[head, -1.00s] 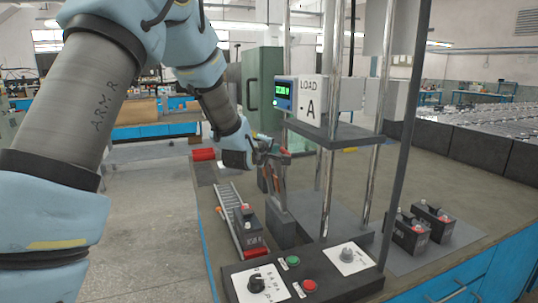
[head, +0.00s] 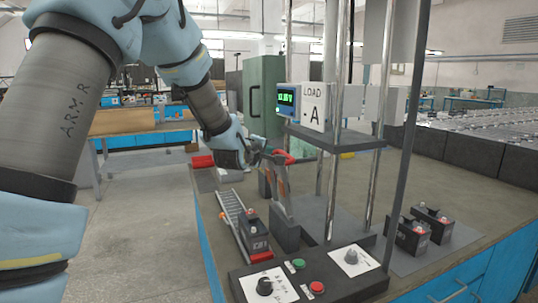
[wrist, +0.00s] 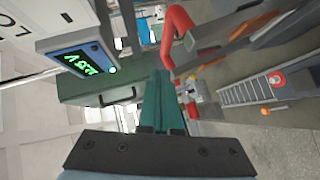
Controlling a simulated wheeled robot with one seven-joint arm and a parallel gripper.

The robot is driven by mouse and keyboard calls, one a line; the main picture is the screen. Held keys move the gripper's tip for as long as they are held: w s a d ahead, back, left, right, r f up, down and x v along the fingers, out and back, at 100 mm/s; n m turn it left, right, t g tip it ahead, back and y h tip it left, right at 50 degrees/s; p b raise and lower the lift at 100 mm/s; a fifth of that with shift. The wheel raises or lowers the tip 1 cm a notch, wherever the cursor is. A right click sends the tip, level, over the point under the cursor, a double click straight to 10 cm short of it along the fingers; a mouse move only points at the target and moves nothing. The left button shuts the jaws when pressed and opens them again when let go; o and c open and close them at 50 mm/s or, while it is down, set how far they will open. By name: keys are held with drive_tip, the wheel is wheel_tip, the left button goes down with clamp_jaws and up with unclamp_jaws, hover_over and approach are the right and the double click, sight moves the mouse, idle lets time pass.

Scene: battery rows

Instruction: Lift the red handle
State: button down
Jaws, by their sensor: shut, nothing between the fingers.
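The red handle (head: 284,157) tops the copper-bladed lever (head: 283,187), which stands nearly upright in the head view. In the wrist view the red handle (wrist: 177,28) is a curved bar just above and right of the fingertips. My gripper (head: 262,157) is beside the handle, on its left in the head view. In the wrist view my gripper (wrist: 160,76) has its teal fingers together, with nothing between them. The fingers look apart from the handle in the wrist view. In the head view they overlap it, so contact there cannot be told.
The meter display (head: 286,99) and the load box (head: 313,106) sit on a metal-post frame close to the handle. A button panel (head: 312,278) is in front. Two batteries (head: 410,237) stand at right.

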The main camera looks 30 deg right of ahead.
drive_tip(key=b+v, duration=0.2)
drive_tip(key=v, duration=0.6)
drive_tip(key=shift+a+r, duration=0.25)
drive_tip(key=shift+a, duration=0.05)
drive_tip(key=w+a+f+m+g+y, duration=0.15)
drive_tip(key=a+f+y, duration=0.35)
drive_tip(key=a, duration=0.6)
drive_tip(key=a+f+m+g+y, duration=0.1)
drive_tip(key=a+f+m+y, duration=0.15)
drive_tip(key=a+f, duration=0.6)
drive_tip(key=s+a+f+m+g+y, duration=0.1)
drive_tip(key=s+a+f+g+y, duration=0.1)
drive_tip(key=s+a, duration=0.4)
drive_tip(key=s+a+f+m+g+y, duration=0.1)
drive_tip(key=s+a, duration=0.6)
drive_tip(key=a, duration=0.7)
drive_tip(key=g+y, duration=0.1)
drive_tip(key=g, duration=0.1)
drive_tip(key=shift+a+f+g, duration=0.25)
drive_tip(key=shift+f+g, duration=0.1)
